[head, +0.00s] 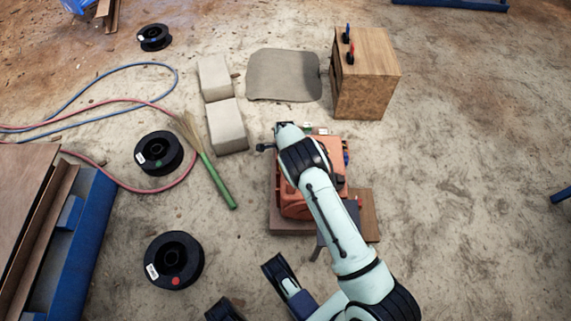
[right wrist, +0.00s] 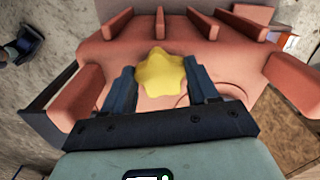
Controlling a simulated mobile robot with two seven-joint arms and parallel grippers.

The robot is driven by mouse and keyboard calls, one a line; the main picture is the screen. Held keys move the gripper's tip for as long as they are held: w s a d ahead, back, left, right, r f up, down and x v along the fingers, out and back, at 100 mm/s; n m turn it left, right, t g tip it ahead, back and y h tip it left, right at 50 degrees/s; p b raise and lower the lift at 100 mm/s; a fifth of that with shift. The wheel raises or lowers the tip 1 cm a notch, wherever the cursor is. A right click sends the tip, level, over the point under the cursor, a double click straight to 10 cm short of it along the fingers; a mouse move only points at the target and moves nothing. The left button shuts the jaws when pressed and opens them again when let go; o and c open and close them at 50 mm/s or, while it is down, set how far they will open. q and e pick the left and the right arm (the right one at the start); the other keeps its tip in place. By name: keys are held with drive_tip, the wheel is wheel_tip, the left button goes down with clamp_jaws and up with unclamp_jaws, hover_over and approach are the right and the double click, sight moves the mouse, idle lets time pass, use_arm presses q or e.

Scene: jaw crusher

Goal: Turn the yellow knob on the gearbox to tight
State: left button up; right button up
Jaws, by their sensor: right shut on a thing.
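The yellow knob (right wrist: 160,72) shows in the right wrist view as a rounded, lobed knob on top of the salmon-orange gearbox (right wrist: 225,58). My right gripper (right wrist: 159,76) has one finger on each side of the knob and is shut on it. In the head view the orange gearbox (head: 294,205) lies under my right arm, which hides the knob and my right gripper there. Dark parts of my own, probably my left gripper (head: 250,288), show at the bottom edge; its jaw state is unclear. No tight marking can be made out.
Raised ribs (right wrist: 211,22) stand on the gearbox near the right gripper. Pale blocks (head: 226,126), a green-handled brush (head: 218,180) and black spools (head: 174,260) lie to the left. A wooden box (head: 366,85) stands behind. The floor to the right is mostly clear.

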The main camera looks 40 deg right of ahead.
drive_tip(key=shift+m, duration=0.5)
drive_tip(key=o, duration=1.1)
drive_tip(key=shift+c, duration=0.2)
use_arm(q)
drive_tip(key=w+r+t+p, duration=0.2)
drive_tip(key=w+r+p, duration=0.2)
drive_tip(key=w, duration=0.3)
drive_tip(key=shift+w+d+r+m+t, duration=0.2)
drive_tip(key=shift+w+d+m+t, duration=0.1)
drive_tip(key=shift+d+t, duration=0.15)
use_arm(e)
wheel_tip(320, 180, up, 13)
drive_tip(key=shift+r, duration=0.2)
use_arm(q)
drive_tip(key=shift+s, duration=0.1)
